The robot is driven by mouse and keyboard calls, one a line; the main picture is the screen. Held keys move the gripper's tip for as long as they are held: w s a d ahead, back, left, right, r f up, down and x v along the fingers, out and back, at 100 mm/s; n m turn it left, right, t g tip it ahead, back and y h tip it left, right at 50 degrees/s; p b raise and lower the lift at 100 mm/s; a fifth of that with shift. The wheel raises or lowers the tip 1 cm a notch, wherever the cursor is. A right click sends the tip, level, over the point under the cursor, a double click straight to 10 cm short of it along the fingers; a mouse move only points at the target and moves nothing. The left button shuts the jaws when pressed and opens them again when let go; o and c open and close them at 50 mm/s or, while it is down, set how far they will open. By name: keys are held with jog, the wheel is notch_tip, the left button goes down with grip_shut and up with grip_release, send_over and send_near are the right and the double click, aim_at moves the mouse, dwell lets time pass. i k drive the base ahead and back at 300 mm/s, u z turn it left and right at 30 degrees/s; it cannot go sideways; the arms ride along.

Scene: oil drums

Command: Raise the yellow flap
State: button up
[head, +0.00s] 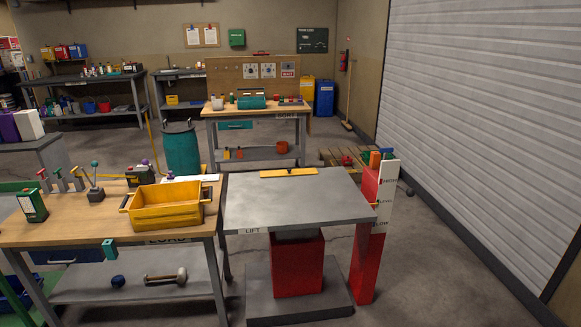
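A flat yellow strip (289,173), which looks like the yellow flap, lies low along the far edge of the grey lift table (295,204). The lift table stands on a red column (297,266) over a grey base. My gripper is not in view.
Left of the lift stands a wooden workbench (60,229) with a yellow crate (166,210), a lever (95,183) and a green box (32,206). A red and white post (387,210) rises at the lift's right. A teal drum (182,150) stands behind. Floor is open at right.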

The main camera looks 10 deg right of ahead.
aim_at(289, 170)
jog(key=i, duration=0.9)
jog(key=u, duration=0.05)
